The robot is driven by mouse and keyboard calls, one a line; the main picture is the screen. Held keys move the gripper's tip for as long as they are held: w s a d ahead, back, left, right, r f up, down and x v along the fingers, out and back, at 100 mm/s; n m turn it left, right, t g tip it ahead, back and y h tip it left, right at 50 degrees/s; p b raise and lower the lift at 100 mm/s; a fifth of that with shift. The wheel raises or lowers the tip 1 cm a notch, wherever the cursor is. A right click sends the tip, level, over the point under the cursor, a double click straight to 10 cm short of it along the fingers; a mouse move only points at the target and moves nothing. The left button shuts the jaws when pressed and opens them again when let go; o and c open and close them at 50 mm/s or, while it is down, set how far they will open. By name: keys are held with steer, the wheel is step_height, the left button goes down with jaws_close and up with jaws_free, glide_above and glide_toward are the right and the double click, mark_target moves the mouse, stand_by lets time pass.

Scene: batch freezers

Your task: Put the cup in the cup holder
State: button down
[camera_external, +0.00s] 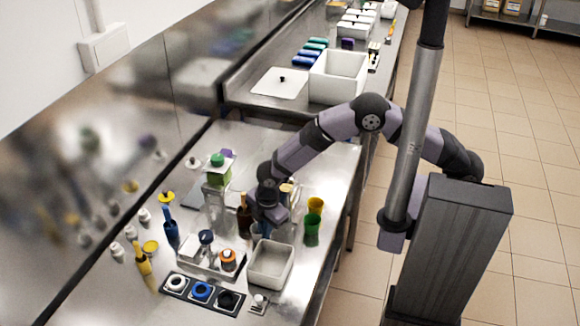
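My gripper (262,233) points down over the left steel counter, just behind a white open bin. Its fingers are small and partly hidden, so I cannot tell if they are open or shut. A pale, bluish cup-like thing (256,233) shows right at the fingertips; whether it is held is unclear.
The white bin (284,276) stands in front of my gripper. A dark brown bottle (245,217), a tray with an orange-topped jar (228,260) and a green-topped bottle (217,173) crowd the left. The counter's right edge lies just past the cups.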

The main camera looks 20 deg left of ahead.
steer(key=shift+r, duration=0.1)
step_height(320, 180, up, 9)
steer(key=b, duration=0.2)
steer(key=shift+b, duration=0.35)
step_height(320, 180, up, 9)
steer(key=w+d+m+p, duration=0.2)
steer(key=p, duration=0.3)
steer(key=w+d+r+m+t+h, duration=0.1)
steer(key=w+r+m, duration=0.1)
steer(key=w+m, duration=1.05)
steer(key=w+a+f+n+g+b, duration=0.1)
steer(key=a+f+n+b, duration=0.2)
steer(key=n, duration=1)
steer(key=w+a+f+n+g+b, duration=0.1)
steer(key=a+f+n+b, duration=0.2)
steer(key=n, duration=1.1)
steer(key=a+f, duration=0.2)
steer(key=a, duration=0.2)
steer(key=shift+f+g+y+b, duration=0.3)
steer(key=shift+y, duration=0.1)
